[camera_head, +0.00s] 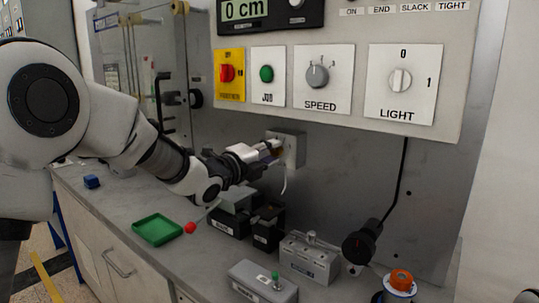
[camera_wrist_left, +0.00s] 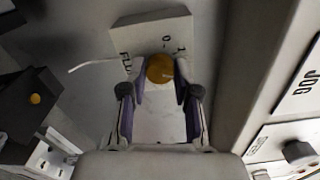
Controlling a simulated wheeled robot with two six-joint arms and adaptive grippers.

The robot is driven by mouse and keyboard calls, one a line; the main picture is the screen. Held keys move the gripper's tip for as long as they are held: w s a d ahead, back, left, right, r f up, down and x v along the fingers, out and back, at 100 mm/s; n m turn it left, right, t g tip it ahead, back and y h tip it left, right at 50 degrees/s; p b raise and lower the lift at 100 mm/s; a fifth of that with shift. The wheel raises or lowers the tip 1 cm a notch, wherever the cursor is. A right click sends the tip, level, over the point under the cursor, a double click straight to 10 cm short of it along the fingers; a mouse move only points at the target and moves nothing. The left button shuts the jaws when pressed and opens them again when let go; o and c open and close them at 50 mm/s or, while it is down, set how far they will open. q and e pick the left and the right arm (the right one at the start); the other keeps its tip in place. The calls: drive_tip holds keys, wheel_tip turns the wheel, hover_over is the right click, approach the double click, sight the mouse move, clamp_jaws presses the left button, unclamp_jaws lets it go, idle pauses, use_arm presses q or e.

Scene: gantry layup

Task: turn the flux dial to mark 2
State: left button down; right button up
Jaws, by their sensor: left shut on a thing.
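The flux dial is a round brass knob (camera_wrist_left: 160,68) on a pale grey plate (camera_wrist_left: 132,35) with partly visible lettering and the marks 0 and 1. The same plate (camera_head: 291,146) shows in the head view on the grey wall panel, below the SPEED switch. My left gripper (camera_head: 268,147) reaches it from the left. In the left wrist view its two fingertips (camera_wrist_left: 160,90) are shut on the knob, one on each side. Mark 2 and any pointer on the knob are hidden, so I cannot tell the setting. My right gripper is not in view.
Above the dial are the yellow switch plate (camera_head: 229,90), the JOG button plate (camera_head: 268,93), the SPEED plate (camera_head: 322,95) and the LIGHT plate (camera_head: 416,107). Below stand black blocks, grey boxes (camera_head: 310,262) and a green tray (camera_head: 157,229). A red-tipped lever (camera_head: 190,228) sticks out near the tray.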

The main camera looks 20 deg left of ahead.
use_arm(q)
drive_tip(key=shift+r, duration=0.4)
drive_tip(key=c, duration=1)
unclamp_jaws()
drive_tip(key=shift+w, duration=0.1)
drive_tip(key=shift+o, duration=0.8)
drive_tip(key=shift+w+f, duration=0.1)
drive_tip(key=shift+f, duration=0.2)
drive_tip(key=v, duration=1.2)
